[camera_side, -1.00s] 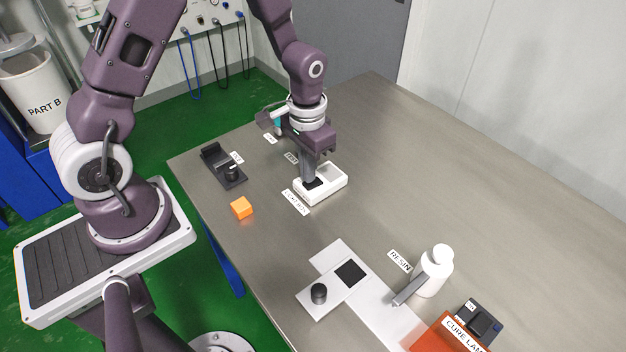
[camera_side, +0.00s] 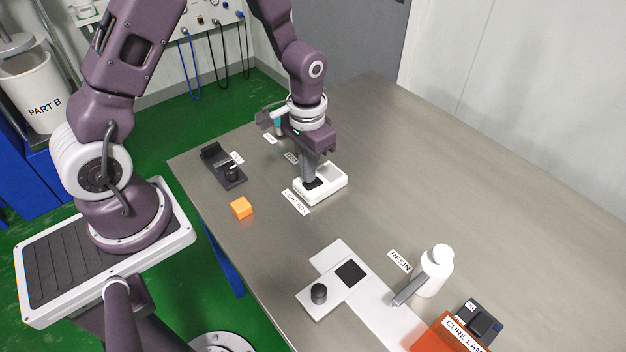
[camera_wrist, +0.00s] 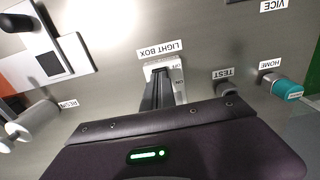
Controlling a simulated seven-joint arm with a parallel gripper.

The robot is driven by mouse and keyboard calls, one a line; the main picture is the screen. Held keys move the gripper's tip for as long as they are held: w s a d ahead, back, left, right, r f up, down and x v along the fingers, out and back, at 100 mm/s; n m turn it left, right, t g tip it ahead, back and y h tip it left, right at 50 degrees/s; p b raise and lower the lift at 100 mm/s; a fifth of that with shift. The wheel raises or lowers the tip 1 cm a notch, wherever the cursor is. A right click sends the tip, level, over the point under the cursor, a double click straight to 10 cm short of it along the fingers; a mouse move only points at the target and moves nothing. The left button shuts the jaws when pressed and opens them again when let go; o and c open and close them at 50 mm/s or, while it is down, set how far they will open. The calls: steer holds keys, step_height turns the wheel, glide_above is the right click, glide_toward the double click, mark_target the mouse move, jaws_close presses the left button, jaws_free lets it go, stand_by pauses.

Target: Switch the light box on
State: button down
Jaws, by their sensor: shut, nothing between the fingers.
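The light box (camera_side: 332,188) is a small white box with a dark switch on its near left end, lying on the grey table behind its LIGHT BOX label (camera_side: 295,202). My gripper (camera_side: 311,180) is shut and empty, pointing down with its fingertips at the dark switch. I cannot tell whether they touch it or which way it is tipped. In the wrist view the light box (camera_wrist: 178,72) is partly hidden behind my gripper (camera_wrist: 160,74), with ON lettering beside the fingers.
A black vice (camera_side: 224,167) and an orange cube (camera_side: 241,208) lie to the left. A white resin bottle (camera_side: 433,270), a white plate with a black knob (camera_side: 319,293) and an orange cure lamp (camera_side: 447,335) are nearer the front. The table's right side is clear.

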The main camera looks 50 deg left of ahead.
steer(key=shift+f, duration=0.95)
stand_by(0.6)
steer(key=shift+r, duration=3.55)
steer(key=shift+r, duration=0.1)
steer(key=s+d+r+t, duration=0.15)
steer(key=s+r, duration=0.25)
steer(key=r, duration=0.4)
steer(key=s+r+t, duration=0.2)
steer(key=s+r, duration=0.2)
steer(key=r, duration=0.3)
steer(key=s+r+t, duration=0.2)
steer(key=s+r, duration=0.2)
steer(key=s, duration=0.6)
steer(key=shift+s+d+r, duration=0.2)
steer(key=shift+d+r, duration=0.05)
steer(key=shift+d, duration=0.05)
